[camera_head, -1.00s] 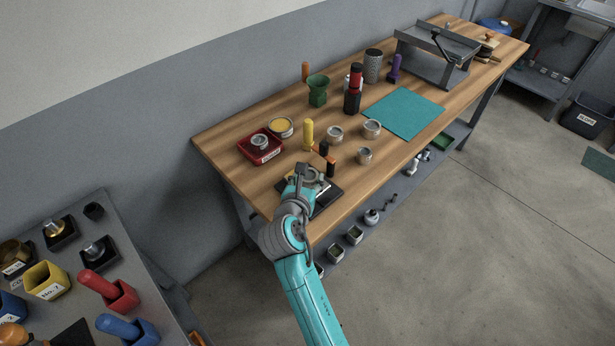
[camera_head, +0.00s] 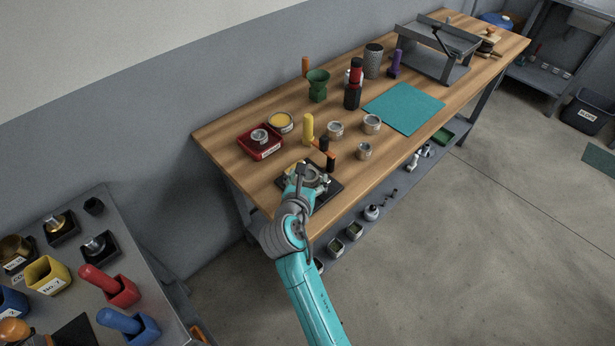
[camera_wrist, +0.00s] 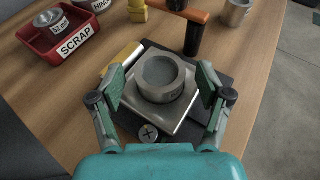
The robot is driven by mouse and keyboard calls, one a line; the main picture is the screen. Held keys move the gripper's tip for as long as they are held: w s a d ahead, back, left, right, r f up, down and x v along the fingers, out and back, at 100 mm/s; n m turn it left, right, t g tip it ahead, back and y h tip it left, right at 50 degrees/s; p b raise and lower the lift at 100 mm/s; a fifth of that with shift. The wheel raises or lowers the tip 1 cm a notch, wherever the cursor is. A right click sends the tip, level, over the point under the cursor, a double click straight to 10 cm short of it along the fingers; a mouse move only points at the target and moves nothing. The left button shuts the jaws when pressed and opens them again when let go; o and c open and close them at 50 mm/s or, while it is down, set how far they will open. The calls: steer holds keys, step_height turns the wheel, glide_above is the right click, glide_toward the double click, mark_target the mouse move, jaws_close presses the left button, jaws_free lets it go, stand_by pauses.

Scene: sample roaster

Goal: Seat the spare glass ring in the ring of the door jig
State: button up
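The jig stands near the front left of the bench: a dark base plate (camera_head: 327,192) with a pale square metal block (camera_wrist: 186,127) on it. A thick grey metal ring (camera_wrist: 164,94) sits on the block. Inside its rim is a round, smooth grey surface (camera_wrist: 162,72); I cannot tell whether this is the glass ring or the jig's own recess. My gripper (camera_wrist: 161,86) is open above the jig, one finger on each side of the ring, with gaps showing between. In the head view my wrist partly hides the jig.
An orange bar on black posts (camera_wrist: 195,35) stands close behind the jig. A red SCRAP tray (camera_wrist: 82,42) holding a tin is at the left. Several tins, a yellow bottle-like item (camera_head: 308,130) and a teal mat (camera_head: 404,109) lie farther along the bench.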

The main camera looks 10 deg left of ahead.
steer(key=shift+s, duration=0.1)
steer(key=v, duration=1.1)
steer(key=shift+s+r, duration=0.15)
steer(key=shift+s, duration=0.2)
steer(key=s+d+f+m+g+y, duration=0.1)
steer(key=s+d+f+m, duration=0.55)
steer(key=s+d, duration=0.2)
steer(key=s+d+f+m+y, duration=0.2)
steer(key=s+d+f+m, duration=0.45)
steer(key=d, duration=0.35)
steer(key=s+d+r+m, duration=0.3)
steer(key=s+m, duration=0.4)
steer(key=s+d+r+m+t+h, duration=0.1)
steer(key=s+d+r+m, duration=0.2)
steer(key=s+m, duration=0.4)
steer(key=s+d+r+m+h, duration=0.1)
steer(key=s+r+m, duration=0.3)
steer(key=s+m, duration=0.4)
steer(key=shift+d+t, duration=0.4)
steer(key=shift+d, duration=0.5)
steer(key=shift+s+r, duration=0.1)
